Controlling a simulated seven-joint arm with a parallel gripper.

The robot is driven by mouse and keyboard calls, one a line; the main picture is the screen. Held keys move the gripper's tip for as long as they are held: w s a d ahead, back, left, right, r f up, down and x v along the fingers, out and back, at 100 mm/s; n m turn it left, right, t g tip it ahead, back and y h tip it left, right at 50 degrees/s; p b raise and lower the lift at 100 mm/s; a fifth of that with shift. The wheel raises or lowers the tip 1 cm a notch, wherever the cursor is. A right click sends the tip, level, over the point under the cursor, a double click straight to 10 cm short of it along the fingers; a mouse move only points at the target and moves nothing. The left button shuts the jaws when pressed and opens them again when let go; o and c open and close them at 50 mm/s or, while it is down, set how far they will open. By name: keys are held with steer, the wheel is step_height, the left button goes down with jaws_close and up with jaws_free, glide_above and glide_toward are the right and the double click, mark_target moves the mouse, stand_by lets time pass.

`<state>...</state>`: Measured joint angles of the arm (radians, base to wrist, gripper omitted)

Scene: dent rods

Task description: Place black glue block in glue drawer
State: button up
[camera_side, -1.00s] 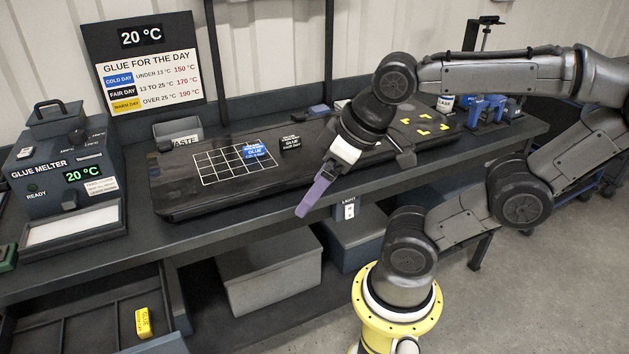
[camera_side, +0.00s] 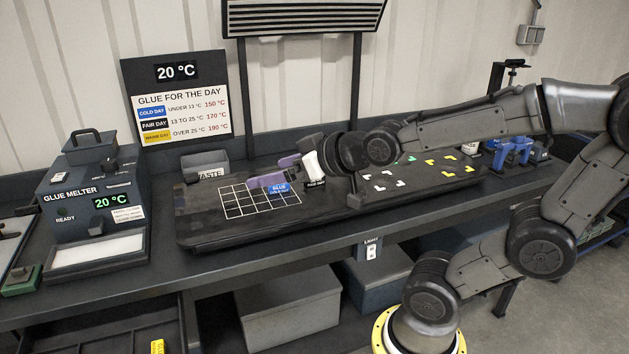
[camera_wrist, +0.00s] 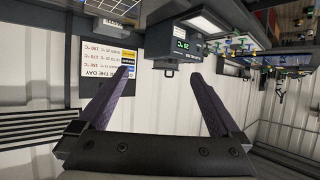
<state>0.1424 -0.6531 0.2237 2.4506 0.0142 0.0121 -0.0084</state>
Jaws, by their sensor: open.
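The black glue block (camera_side: 315,183) sits on the dark mat just right of the blue glue block (camera_side: 279,188), partly behind my gripper's white part. My gripper (camera_side: 267,172) points left, low over the mat's grid and close to both blocks. Its purple fingers are apart, and the wrist view shows nothing between their tips (camera_wrist: 166,82). I cannot tell whether it touches a block. The open drawer (camera_side: 105,338) is at the bottom left, mostly cut off by the picture edge. A yellow glue block (camera_side: 157,346) lies in it. The wrist view shows no black block.
The glue melter (camera_side: 90,205) stands left on the bench, reading 20 °C. A waste bin (camera_side: 205,165) is behind the mat (camera_side: 200,225). The glue sign (camera_side: 178,98) is at the wall. Blue clamps (camera_side: 512,150) stand to the right. The bench front before the mat is clear.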

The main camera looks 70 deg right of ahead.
mark_target(317, 187)
steer(key=w+d+f+m+h, duration=0.2)
steer(key=w+d+h, duration=0.1)
steer(key=d, duration=0.4)
steer(key=s+d+f+m+g+h, duration=0.1)
steer(key=s+d+f, duration=0.1)
steer(key=d, duration=0.3)
steer(key=s+d+f+m+g+h, duration=0.1)
steer(key=s+d+f+m+h, duration=0.1)
steer(key=d+f, duration=0.3)
steer(key=s+d+f+m+g+h, duration=0.1)
steer(key=s+d+f+m, duration=0.1)
steer(key=d+f, duration=0.2)
steer(key=shift+s+d+h, duration=0.3)
steer(key=shift+s+d, duration=0.05)
steer(key=shift+d, duration=0.05)
steer(key=shift+w+d, duration=0.15)
steer(key=shift+d, duration=0.1)
steer(key=x, duration=0.7)
steer(key=shift+w+d+f, duration=0.15)
steer(key=shift+w+d, duration=0.1)
steer(key=x, duration=0.4)
steer(key=shift+s+f, duration=0.25)
steer(key=shift+f, duration=0.05)
steer(key=shift+w+d+f, duration=0.25)
steer(key=shift+w+d, duration=0.25)
